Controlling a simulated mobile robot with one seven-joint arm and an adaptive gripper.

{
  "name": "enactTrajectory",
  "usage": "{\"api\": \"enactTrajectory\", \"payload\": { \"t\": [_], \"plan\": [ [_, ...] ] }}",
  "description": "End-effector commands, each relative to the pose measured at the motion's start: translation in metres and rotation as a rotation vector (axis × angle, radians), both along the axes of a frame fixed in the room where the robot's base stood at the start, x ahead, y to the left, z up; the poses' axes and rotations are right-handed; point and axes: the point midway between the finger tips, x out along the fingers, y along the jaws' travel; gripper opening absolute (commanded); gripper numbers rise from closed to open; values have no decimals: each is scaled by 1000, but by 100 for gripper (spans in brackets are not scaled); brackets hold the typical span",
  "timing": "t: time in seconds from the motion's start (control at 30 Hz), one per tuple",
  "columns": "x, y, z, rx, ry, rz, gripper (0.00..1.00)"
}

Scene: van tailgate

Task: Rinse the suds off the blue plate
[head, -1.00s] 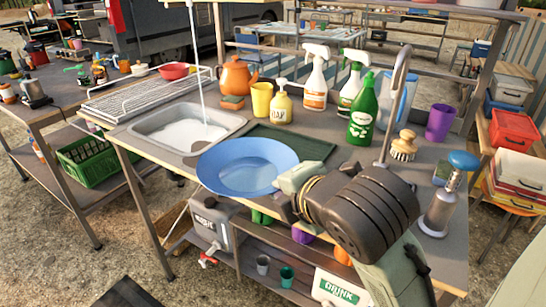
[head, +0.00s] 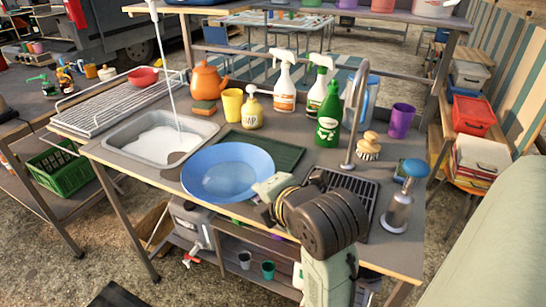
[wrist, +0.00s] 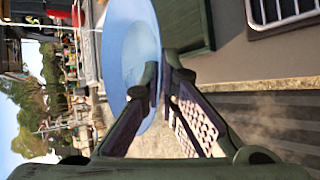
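The blue plate (head: 227,172) is held in the air at the counter's front edge, tilted, with its face showing in the head view. It overlaps the sink's right front corner in the picture. No distinct suds can be made out on it. My gripper (head: 268,188) is shut on its right rim. In the wrist view the fingers (wrist: 160,80) pinch the rim of the plate (wrist: 117,40). A thin water stream (head: 173,95) falls from above into the metal sink (head: 118,145), which holds white suds (head: 157,145).
A green mat (head: 268,147) lies behind the plate. Soap dispenser (head: 252,112), yellow cup (head: 232,104), spray bottles (head: 284,85) and green bottle (head: 328,120) stand behind. A curved tap (head: 354,115) and drain grate (head: 362,192) are at right; a wire rack (head: 105,108) is left.

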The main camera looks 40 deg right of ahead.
Motion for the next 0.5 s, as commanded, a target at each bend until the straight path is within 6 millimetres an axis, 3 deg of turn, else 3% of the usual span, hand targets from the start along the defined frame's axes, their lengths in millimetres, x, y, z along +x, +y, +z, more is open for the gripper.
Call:
{"api": "enactTrajectory", "payload": {
  "t": [0.07, 0.13, 0.5],
  "plan": [
    [1, 1, -1, 11, 14, 1, 0],
    [8, -10, -9, 7, 14, -2, 0],
    [55, -72, -12, 7, 14, -2, 0]
  ]
}}
